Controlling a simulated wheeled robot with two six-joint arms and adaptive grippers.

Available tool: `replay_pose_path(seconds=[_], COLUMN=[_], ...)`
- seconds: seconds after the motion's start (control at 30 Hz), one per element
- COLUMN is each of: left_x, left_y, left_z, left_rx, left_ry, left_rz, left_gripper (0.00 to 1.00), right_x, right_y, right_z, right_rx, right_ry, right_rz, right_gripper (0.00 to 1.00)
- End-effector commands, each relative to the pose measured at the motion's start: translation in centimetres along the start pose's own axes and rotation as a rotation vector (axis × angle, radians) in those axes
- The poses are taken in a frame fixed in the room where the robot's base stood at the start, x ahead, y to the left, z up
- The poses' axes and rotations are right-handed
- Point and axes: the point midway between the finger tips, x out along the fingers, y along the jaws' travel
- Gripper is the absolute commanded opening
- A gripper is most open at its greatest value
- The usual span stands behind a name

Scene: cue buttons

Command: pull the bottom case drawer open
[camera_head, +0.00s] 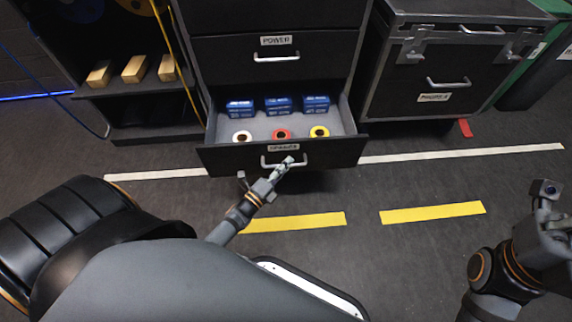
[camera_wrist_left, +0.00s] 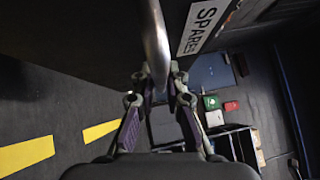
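The bottom case drawer (camera_head: 222,157) stands pulled out from the black case, with its inside showing. Its front bears a SPARES label (camera_wrist_left: 202,25) and a silver bar handle (camera_wrist_left: 154,35). My left gripper (camera_head: 285,165) is at this handle; in the left wrist view the two fingers (camera_wrist_left: 158,82) close in on both sides of the bar and appear shut on it. My right gripper (camera_head: 550,205) is at the right edge, away from the case; its fingers are not clear.
Inside the drawer are several blue boxes (camera_head: 278,103) and a white, a red (camera_head: 281,134) and a yellow roll. The POWER drawer (camera_head: 325,60) above is shut. A latched case (camera_head: 400,85) stands right, a shelf with wooden blocks (camera_head: 134,69) left. Floor in front is clear.

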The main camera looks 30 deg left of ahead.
Motion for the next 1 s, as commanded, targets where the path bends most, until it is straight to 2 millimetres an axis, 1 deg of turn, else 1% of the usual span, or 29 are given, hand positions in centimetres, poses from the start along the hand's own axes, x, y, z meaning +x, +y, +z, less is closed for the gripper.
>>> replay_pose_path(seconds=[0.03, 0.1, 0.13, 0.37, 0.47, 0.57, 0.8, 0.9, 1.0], left_x=[0.0, 0.0, 0.0, 0.0, -0.3, -1.8, -7.7, -9.7, -11.1], left_y=[0.0, 0.0, 0.0, 0.0, 0.0, 0.1, 0.1, 0.1, 0.1], left_z=[0.0, 0.0, 0.0, 0.0, 0.0, -0.1, 0.0, 0.0, 0.0], left_rx=[0.0, 0.0, 0.0, 0.001, 0.001, 0.0, 0.001, 0.001, 0.001], left_ry=[0.0, 0.0, 0.0, 0.001, 0.001, 0.001, 0.002, 0.001, 0.001], left_rz=[0.001, 0.001, 0.0, -0.001, 0.0, 0.003, 0.004, 0.004, 0.002], left_gripper=[0.22, 0.32, 0.34, 0.34, 0.34, 0.34, 0.34, 0.34, 0.34], right_x=[0.0, 0.0, 0.0, -0.1, -0.1, -0.1, 0.0, 0.0, 0.0], right_y=[0.0, 0.0, 0.0, 0.0, 0.0, 0.0, 0.0, 0.0, 0.0], right_z=[0.0, 0.0, 0.0, 0.0, 0.1, 0.0, 0.0, 0.0, 0.0], right_rx=[0.0, 0.0, 0.0, -0.001, -0.002, -0.001, -0.001, -0.001, -0.001], right_ry=[0.0, -0.001, -0.001, -0.002, -0.005, -0.003, -0.001, -0.001, -0.001], right_rz=[0.0, 0.001, 0.001, 0.002, 0.004, 0.003, 0.002, 0.001, 0.001], right_gripper=[0.0, 0.0, 0.0, 0.0, 0.0, 0.0, 0.0, 0.0, 0.0])
